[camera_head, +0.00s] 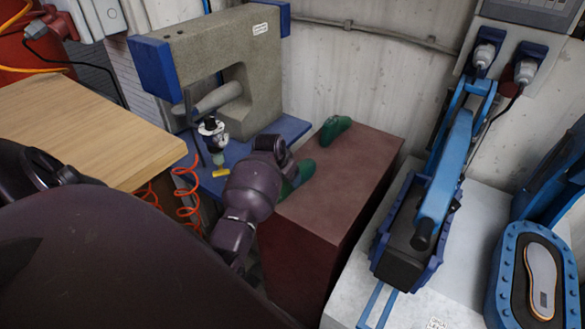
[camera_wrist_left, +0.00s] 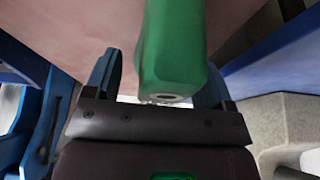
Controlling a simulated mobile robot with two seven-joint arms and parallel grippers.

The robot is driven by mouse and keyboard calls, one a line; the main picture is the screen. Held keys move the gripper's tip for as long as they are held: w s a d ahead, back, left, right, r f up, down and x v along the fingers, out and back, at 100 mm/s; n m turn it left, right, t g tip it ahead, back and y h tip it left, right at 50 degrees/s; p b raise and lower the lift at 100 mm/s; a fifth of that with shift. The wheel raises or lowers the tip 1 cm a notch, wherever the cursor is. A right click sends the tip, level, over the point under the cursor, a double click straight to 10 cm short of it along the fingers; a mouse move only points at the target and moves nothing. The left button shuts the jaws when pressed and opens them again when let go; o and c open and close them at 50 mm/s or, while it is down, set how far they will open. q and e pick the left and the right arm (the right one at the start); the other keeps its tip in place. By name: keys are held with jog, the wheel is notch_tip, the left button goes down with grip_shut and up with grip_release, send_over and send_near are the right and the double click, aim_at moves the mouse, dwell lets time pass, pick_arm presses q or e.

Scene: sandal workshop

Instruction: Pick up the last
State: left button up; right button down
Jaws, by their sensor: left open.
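Two green lasts lie on a dark red box (camera_head: 347,183). The far last (camera_head: 335,130) is in plain view near the box's back edge. The nearer last (camera_head: 304,172) is partly hidden behind my left arm at the box's left edge. In the left wrist view a green last (camera_wrist_left: 172,45) reaches down between the two blue fingers of my left gripper (camera_wrist_left: 158,80). The fingers are open on either side of its end, with a gap at the left finger; contact at the right finger is unclear. My left gripper is hidden by the arm in the head view. My right gripper is not seen.
A grey and blue press machine (camera_head: 258,75) stands behind, left of the box. A wooden table (camera_head: 85,130) is at left, with an orange coiled hose (camera_head: 187,190) beside it. A blue lever machine (camera_head: 440,180) and a tray with an insole (camera_head: 541,280) stand at right.

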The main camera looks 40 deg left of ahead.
pick_arm(q)
jog(key=shift+f, duration=0.1)
jog(key=c, duration=1)
